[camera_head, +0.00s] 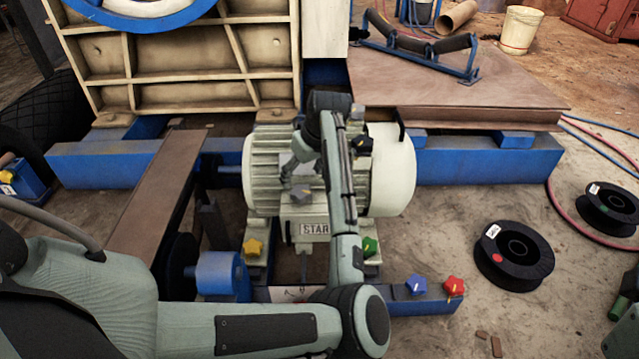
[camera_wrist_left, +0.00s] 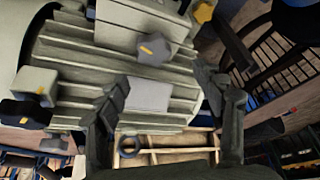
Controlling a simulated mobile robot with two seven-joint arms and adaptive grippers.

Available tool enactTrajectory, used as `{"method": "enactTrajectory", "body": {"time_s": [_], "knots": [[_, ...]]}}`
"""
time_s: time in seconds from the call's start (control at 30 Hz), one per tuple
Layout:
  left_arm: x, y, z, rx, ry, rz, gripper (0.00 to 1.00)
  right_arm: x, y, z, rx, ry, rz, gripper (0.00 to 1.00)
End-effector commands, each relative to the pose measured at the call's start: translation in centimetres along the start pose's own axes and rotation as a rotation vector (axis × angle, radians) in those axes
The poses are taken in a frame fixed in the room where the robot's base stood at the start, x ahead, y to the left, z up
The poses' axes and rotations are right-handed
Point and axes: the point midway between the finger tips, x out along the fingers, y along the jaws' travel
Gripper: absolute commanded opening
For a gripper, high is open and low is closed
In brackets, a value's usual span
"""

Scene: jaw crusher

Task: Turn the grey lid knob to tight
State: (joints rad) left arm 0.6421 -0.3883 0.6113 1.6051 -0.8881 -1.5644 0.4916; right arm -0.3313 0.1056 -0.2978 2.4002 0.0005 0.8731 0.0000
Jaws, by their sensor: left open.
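The grey lid knob (camera_head: 301,193) is star-shaped and sits on the front of the ribbed pale motor (camera_head: 262,170), above the STAR label plate (camera_head: 314,229). In the left wrist view the grey knob (camera_wrist_left: 153,49) shows a yellow mark on its face. My left gripper (camera_head: 300,158) is above and behind the knob, over the top of the motor, and partly hidden by its own arm. In the left wrist view its two dark fingers (camera_wrist_left: 170,100) stand wide apart with a pale plate between them; the knob lies beyond their tips, untouched. My right gripper is not in view.
Yellow (camera_head: 253,247), green (camera_head: 370,246), blue (camera_head: 415,285) and red (camera_head: 453,287) star knobs are around the motor's base. A black knob (camera_head: 362,145) is at the motor's right. A blue beam (camera_head: 460,165) runs behind. Black spools (camera_head: 515,255) lie on the floor at right.

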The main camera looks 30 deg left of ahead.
Motion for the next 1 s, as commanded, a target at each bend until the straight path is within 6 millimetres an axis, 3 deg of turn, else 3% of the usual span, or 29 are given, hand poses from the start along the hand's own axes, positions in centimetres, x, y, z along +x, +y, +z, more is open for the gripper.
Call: {"method": "enactTrajectory", "body": {"time_s": [0.17, 0.53, 0.93, 1.0], "knots": [[1.2, 0.6, 1.1, 0.001, -0.020, 0.005, 0.68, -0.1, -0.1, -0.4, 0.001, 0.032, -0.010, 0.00], [6.7, 0.7, 1.1, 0.001, -0.017, 0.008, 0.68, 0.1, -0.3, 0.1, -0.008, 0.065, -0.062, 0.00], [7.5, 0.7, 1.0, 0.002, -0.016, 0.008, 0.68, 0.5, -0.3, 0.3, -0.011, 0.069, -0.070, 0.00], [7.5, 0.7, 1.0, 0.002, -0.016, 0.008, 0.61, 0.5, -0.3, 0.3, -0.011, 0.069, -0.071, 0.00]]}}
